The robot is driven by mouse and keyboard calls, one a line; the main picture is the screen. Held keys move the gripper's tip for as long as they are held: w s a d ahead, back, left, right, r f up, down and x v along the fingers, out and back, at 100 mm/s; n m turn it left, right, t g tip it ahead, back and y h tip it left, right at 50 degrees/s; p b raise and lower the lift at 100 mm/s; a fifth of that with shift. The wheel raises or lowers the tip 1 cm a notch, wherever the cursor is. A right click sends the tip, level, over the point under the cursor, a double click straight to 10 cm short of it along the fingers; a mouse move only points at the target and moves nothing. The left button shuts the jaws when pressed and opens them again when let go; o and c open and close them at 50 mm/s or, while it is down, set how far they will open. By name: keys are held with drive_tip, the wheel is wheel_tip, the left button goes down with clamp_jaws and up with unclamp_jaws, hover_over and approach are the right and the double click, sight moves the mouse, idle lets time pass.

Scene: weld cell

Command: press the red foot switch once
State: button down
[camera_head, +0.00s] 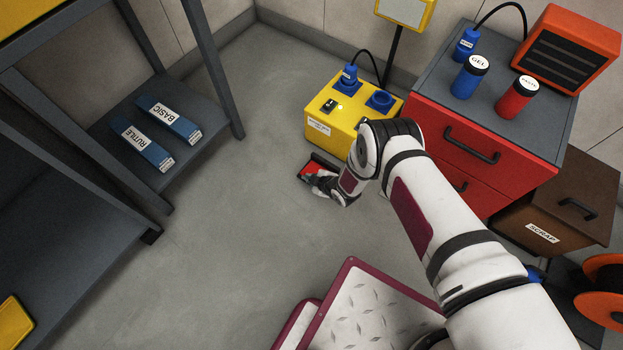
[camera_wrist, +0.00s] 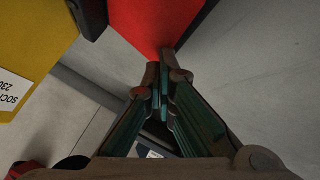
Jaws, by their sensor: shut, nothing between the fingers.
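The red foot switch (camera_head: 307,171) lies on the floor in front of the yellow socket box, with a dark frame around its red pedal. My gripper (camera_head: 316,182) is shut and empty, low at the near right side of the switch, and hides part of it. In the wrist view the red pedal (camera_wrist: 150,22) fills the top middle, and the closed fingertips (camera_wrist: 164,66) overlap its lower edge. I cannot tell whether they touch the pedal or hover just above it.
The yellow socket box (camera_head: 330,122) with blue plugs stands right behind the switch; it also shows in the wrist view (camera_wrist: 30,45). A red drawer cabinet (camera_head: 485,140) and brown scrap bin (camera_head: 560,195) stand right. A grey shelf (camera_head: 110,120) is left. The floor between is clear.

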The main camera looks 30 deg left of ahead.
drive_tip(key=shift+r+p, duration=0.4)
drive_tip(key=shift+r, duration=0.3)
drive_tip(key=shift+r, duration=0.15)
wheel_tip(320, 180, up, 5)
drive_tip(key=p, duration=0.3)
drive_tip(key=shift+w+p, duration=0.15)
drive_tip(key=shift+p, duration=0.15)
idle(0.4)
